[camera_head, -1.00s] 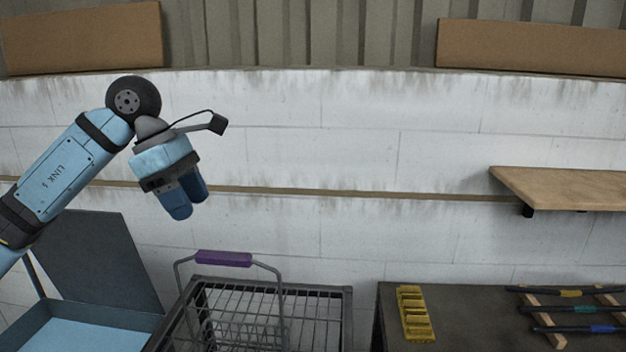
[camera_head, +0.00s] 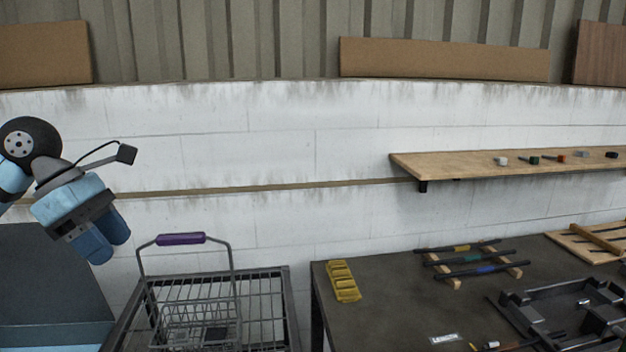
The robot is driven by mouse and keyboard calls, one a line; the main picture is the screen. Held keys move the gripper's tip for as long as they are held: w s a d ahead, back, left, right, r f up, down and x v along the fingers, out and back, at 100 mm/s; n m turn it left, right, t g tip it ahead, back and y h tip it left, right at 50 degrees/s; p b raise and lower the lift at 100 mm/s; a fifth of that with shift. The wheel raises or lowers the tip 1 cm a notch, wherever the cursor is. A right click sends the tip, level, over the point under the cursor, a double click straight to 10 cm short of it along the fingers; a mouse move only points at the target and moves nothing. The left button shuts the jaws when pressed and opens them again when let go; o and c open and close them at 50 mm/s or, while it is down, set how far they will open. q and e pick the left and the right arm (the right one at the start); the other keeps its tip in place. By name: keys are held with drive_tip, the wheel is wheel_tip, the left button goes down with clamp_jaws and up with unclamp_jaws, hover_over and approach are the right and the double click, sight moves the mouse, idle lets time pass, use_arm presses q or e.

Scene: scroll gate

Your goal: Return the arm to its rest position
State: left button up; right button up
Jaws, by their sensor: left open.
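My left gripper (camera_head: 106,240) is at the left of the head view. It is pale blue with dark blue fingers that point down, slightly parted and with nothing between them. It hangs in the air in front of the white wall, above and left of the wire basket (camera_head: 196,312) with the purple handle (camera_head: 181,239). Only the wrist end of my left arm shows; the rest is cut off by the left edge. My right gripper does not show.
A dark table (camera_head: 390,300) at the right holds a yellow slotted block (camera_head: 342,282), a rack of dark rods (camera_head: 470,262) and a black tray (camera_head: 530,306). A wooden shelf (camera_head: 450,165) with small items is on the wall. A grey open lid (camera_head: 45,280) stands at lower left.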

use_arm(q)
drive_tip(key=d+f+n+g+h+p, duration=0.1)
drive_tip(key=d+f+n+h, duration=0.25)
drive_tip(key=d+h, duration=0.3)
drive_tip(key=d+f+n+g+h+p, duration=0.1)
drive_tip(key=d+f+n+h, duration=0.1)
drive_tip(key=d+f+h, duration=0.35)
drive_tip(key=w+d+f+n+t+h+p, duration=0.2)
drive_tip(key=d+f+n+t+h, duration=0.15)
drive_tip(key=n+t, duration=1.05)
drive_tip(key=s+a+f+n+t+y+p, duration=0.1)
drive_tip(key=s+f+n+t+y, duration=0.15)
drive_tip(key=f+n+y, duration=0.65)
drive_tip(key=s+a+f+n+t+y, duration=0.15)
drive_tip(key=f+n+t+y, duration=0.35)
drive_tip(key=n, duration=0.6)
drive_tip(key=s+f+n+g+y+p, duration=0.1)
drive_tip(key=s+f+n+g+y, duration=0.3)
drive_tip(key=s+f+n+g, duration=0.5)
drive_tip(key=s+f, duration=0.5)
drive_tip(key=f, duration=0.4)
drive_tip(key=shift+s+d+f, duration=0.15)
drive_tip(key=shift+d, duration=0.05)
drive_tip(key=shift+y, duration=0.25)
drive_tip(key=shift+c, duration=0.6)
drive_tip(key=shift+a, duration=0.1)
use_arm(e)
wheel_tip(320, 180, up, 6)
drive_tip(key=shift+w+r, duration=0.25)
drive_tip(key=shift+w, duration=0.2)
